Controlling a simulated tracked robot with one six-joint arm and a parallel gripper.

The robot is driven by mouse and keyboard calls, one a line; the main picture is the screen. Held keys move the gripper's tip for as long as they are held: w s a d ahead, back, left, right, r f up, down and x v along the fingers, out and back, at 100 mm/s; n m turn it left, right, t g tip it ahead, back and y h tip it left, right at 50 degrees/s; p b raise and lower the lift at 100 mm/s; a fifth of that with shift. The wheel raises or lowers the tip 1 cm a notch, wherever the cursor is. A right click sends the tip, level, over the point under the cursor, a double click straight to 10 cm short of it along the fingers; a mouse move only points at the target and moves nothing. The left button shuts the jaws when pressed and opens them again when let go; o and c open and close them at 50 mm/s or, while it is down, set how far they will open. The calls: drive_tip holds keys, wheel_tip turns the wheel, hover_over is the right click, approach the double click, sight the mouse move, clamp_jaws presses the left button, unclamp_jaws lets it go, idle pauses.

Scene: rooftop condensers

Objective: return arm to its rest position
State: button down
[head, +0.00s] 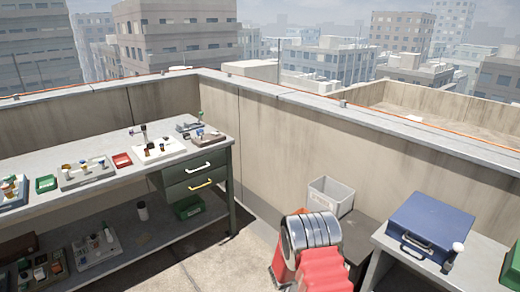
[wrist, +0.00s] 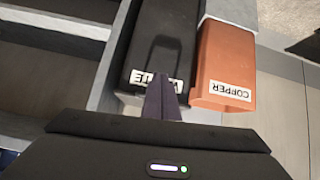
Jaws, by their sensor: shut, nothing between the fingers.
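My gripper (wrist: 165,100) shows in the wrist view, with its fingers together and nothing between them. It points at a black bin (wrist: 158,45) with a white label that the fingers partly cover. An orange bin (wrist: 225,65) labelled COPPER stands to its right. I cannot tell whether the fingers touch the black bin. In the head view a red and silver part of my arm (head: 312,250) shows at the bottom centre; the gripper is out of that view.
A long workbench (head: 110,190) with trays and drawers stands at the left. A blue case (head: 425,225) lies on a grey table at the right. A light grey bin (head: 330,195) sits by the parapet wall (head: 290,140). Bare floor shows between bench and arm.

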drive_tip(key=s+d+f+n+g, duration=0.1)
drive_tip(key=s+d+n+g, duration=0.15)
drive_tip(key=s+n, duration=0.4)
drive_tip(key=s+r+n+g, duration=0.1)
drive_tip(key=s+r+g, duration=0.2)
drive_tip(key=s+r, duration=0.6)
drive_tip(key=s+a+r+t+y, duration=0.1)
drive_tip(key=s+a+r+y, duration=0.1)
drive_tip(key=s+r, duration=0.6)
drive_tip(key=s+a+r+n+t+y, duration=0.1)
drive_tip(key=s+a+r, duration=0.4)
drive_tip(key=r, duration=1.1)
drive_tip(key=s+a+r+t+y, duration=0.3)
drive_tip(key=s+r+y, duration=0.1)
drive_tip(key=s+r, duration=0.7)
drive_tip(key=shift+s+a+r+n+y, duration=0.35)
drive_tip(key=shift+a+r+y, duration=0.05)
drive_tip(key=shift+r, duration=0.65)
